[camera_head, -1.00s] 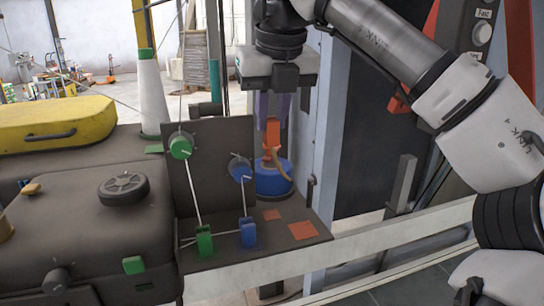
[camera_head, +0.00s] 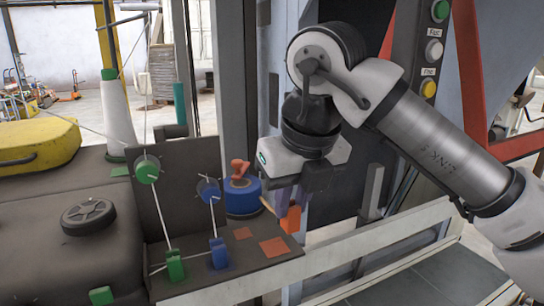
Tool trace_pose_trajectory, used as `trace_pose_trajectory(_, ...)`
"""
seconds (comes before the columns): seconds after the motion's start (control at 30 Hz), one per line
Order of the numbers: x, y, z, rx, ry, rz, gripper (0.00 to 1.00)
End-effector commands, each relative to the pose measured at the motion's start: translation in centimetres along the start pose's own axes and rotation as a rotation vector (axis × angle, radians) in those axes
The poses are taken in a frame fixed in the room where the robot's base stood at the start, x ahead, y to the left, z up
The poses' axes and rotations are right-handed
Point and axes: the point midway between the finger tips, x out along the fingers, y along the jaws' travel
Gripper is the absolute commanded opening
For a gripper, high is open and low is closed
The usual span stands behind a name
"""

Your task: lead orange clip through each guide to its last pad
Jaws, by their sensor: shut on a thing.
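My gripper (camera_head: 290,196) points down at the right end of the dark panel's shelf and is shut on the orange clip (camera_head: 291,219). The clip hangs upright, beyond the shelf's right side in the picture. A short tan cord (camera_head: 268,207) shows beside it; its far end is unclear. Two flat orange pads lie on the shelf, a larger one (camera_head: 273,247) and a smaller one (camera_head: 242,233). An orange piece (camera_head: 239,168), perhaps a guide, stands on a blue drum (camera_head: 241,197) behind the shelf.
A green clip (camera_head: 175,265) and a blue clip (camera_head: 219,252) stand on the shelf, their cords running up to a green guide (camera_head: 147,170) and a blue guide (camera_head: 208,190). A pale rail (camera_head: 370,255) runs along the front right. A grey post stands behind.

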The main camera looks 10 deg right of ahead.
Motion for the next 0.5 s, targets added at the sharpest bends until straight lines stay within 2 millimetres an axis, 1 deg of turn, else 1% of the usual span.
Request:
trace_pose_trajectory(0.07,0.4,-0.1,-0.7,0.001,-0.002,0.0,0.0)
trace_pose_trajectory(0.17,0.7,-0.2,-0.7,0.0,-0.003,0.001,0.0)
trace_pose_trajectory(0.27,1.1,-0.6,0.1,0.001,-0.003,0.002,0.0)
trace_pose_trajectory(0.5,2.7,-1.9,2.5,0.0,-0.002,0.002,0.0)
